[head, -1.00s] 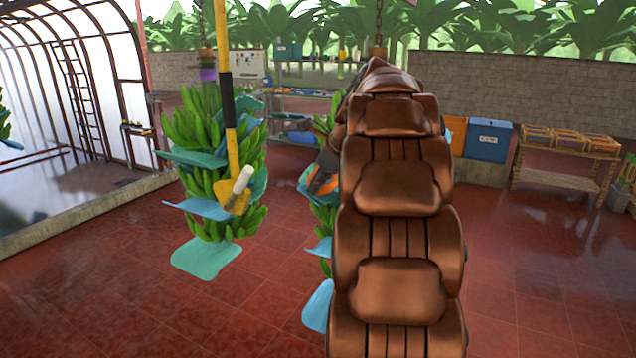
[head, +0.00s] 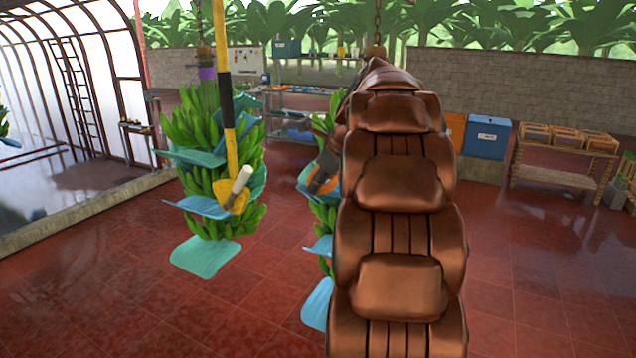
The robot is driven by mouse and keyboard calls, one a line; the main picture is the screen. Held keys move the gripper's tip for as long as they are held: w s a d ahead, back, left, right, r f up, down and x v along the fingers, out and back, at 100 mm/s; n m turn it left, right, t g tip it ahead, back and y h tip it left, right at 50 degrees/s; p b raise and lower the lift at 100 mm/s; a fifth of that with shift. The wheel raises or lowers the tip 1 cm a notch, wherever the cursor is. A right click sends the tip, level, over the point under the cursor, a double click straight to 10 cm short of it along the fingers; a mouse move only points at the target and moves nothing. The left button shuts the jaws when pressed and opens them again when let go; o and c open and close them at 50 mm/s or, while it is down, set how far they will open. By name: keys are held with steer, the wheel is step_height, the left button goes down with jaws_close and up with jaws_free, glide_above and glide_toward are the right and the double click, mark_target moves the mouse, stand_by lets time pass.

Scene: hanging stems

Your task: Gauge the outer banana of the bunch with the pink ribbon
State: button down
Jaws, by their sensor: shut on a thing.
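A green banana bunch (head: 322,214) with blue sheets between its hands hangs behind my arm, which hides most of it. Its ribbon is hidden, so I see no pink one. My gripper (head: 320,181), dark grey and partly hidden by my arm, is at the left side of this bunch. It is shut on a small orange tool (head: 330,184). I cannot tell whether the tool touches a banana. Another bunch (head: 185,128) with blue sheets hangs to the left, with a purple ribbon (head: 207,73) at its top.
A blue bin (head: 487,138) and a wooden bench with crates (head: 565,180) stand at the right rear. The red tiled floor is mostly clear.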

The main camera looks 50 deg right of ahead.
steer(key=shift+w+d+r+p, duration=0.1)
steer(key=shift+w+d+p, duration=0.1)
steer(key=shift+d+p, duration=0.35)
steer(key=shift+w+d+f+p, duration=0.1)
steer(key=shift+w+d+p, duration=0.2)
steer(key=shift+d, duration=0.55)
steer(key=shift+w+d+r+p, duration=0.15)
steer(key=shift+d+p, duration=0.25)
steer(key=shift+d, duration=0.3)
stand_by(1.1)
